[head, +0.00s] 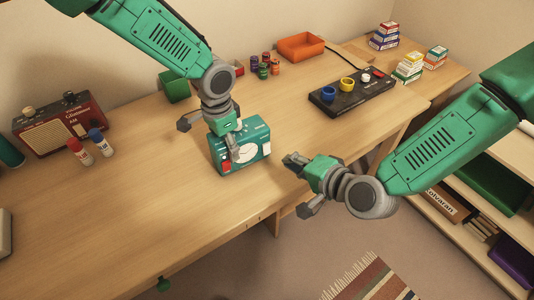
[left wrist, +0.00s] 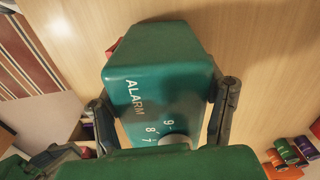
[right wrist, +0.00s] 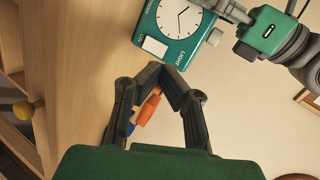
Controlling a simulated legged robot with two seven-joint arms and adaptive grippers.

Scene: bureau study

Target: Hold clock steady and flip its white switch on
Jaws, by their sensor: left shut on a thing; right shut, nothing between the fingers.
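The teal clock (head: 256,134) stands on the desk with its white round dial facing the front edge. My left gripper (head: 232,150) reaches down from above and is shut on the clock. In the left wrist view its fingers (left wrist: 165,110) lie on both sides of the clock's casing (left wrist: 155,80), marked ALARM. In the right wrist view the clock (right wrist: 182,50) shows a white rectangular patch (right wrist: 154,47) beside LIGHT lettering; I cannot tell if this is the switch. My right gripper (head: 292,161) is shut and empty, apart from the clock, to its right. It also shows in the right wrist view (right wrist: 163,74).
A red radio (head: 60,123) and two small bottles (head: 90,148) stand at the left. A black panel with knobs (head: 352,97), an orange tray (head: 300,46) and stacked boxes (head: 408,67) are farther back. The desk's front edge runs close to the clock.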

